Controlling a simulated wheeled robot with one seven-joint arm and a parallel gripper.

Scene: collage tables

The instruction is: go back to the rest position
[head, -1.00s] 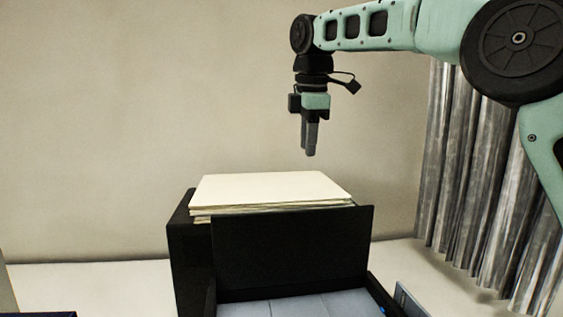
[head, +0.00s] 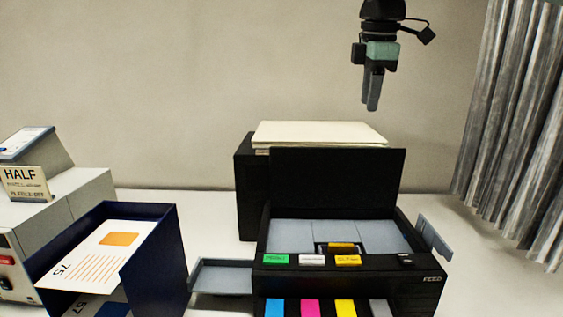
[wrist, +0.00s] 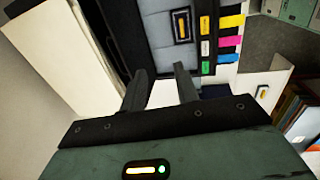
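My gripper (head: 371,92) hangs pointing down in the head view, in front of the bare wall and above the right part of the black printer-like machine. It is clear of everything below it. In the wrist view its two fingers (wrist: 160,70) stand apart with nothing between them, so it is open and empty. The upper arm links are out of the head view.
The black machine (head: 337,185) carries a stack of pale sheets (head: 318,133) and coloured tabs in front. A dark blue tray (head: 165,245) with printed sheets and a pale device (head: 80,200) stand left. Grey curtains (head: 525,130) hang right.

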